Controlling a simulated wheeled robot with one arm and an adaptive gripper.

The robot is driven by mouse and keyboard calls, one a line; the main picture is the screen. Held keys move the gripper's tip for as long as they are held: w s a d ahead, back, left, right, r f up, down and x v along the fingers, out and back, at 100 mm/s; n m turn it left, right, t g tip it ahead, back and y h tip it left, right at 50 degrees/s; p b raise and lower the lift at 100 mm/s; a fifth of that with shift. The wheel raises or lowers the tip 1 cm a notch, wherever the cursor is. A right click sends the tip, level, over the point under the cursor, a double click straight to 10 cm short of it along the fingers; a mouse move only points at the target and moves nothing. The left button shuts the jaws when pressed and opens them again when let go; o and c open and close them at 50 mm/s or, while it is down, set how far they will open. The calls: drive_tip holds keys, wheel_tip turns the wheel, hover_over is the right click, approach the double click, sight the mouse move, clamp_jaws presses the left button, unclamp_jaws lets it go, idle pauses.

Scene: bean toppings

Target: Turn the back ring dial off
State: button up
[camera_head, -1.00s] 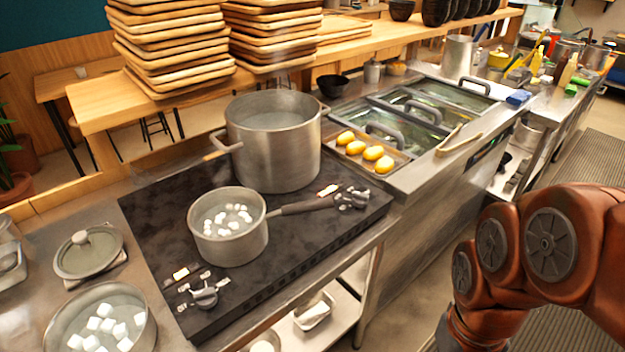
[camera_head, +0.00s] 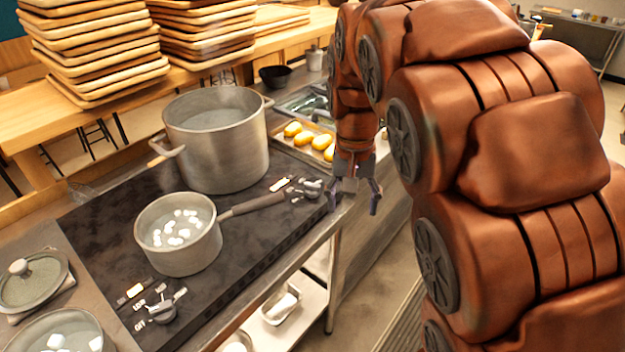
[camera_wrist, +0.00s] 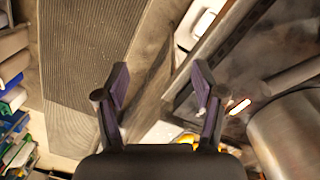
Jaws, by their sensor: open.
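The far dial (camera_head: 308,190), a small metal knob with a lever, sits on the right end of the black stove top (camera_head: 90,225), beside the pan handle's tip. A second dial (camera_head: 163,311) sits at the near left end, with OFF and LOW markings. The far dial's setting is too small to read. My gripper (camera_head: 355,203) is open and empty, pointing down just right of the far dial, near the stove's front edge, apart from it. In the wrist view my open gripper (camera_wrist: 160,85) has its right finger partly in front of the dial area, beside a lit indicator (camera_wrist: 238,107).
A large pot (camera_head: 218,150) stands behind a small pan (camera_head: 178,250) of white cubes, whose handle (camera_head: 255,203) reaches toward the far dial. A tray of yellow items (camera_head: 305,135) lies beyond.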

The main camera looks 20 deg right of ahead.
drive_tip(key=w+m, duration=0.1)
drive_tip(key=w, duration=1)
hover_over(312, 184)
wheel_tip(312, 184, down, 3)
drive_tip(key=shift+s+d+r+m+t, duration=0.1)
drive_tip(key=shift+r+m+t, duration=0.1)
drive_tip(key=shift+m+t, duration=0.15)
drive_tip(key=shift+f+p, duration=0.3)
drive_tip(key=shift+p, duration=0.05)
drive_tip(key=shift+f+p, duration=0.9)
drive_tip(key=shift+f, duration=2.75)
drive_tip(key=shift+c, duration=0.2)
drive_tip(key=c, duration=1.1)
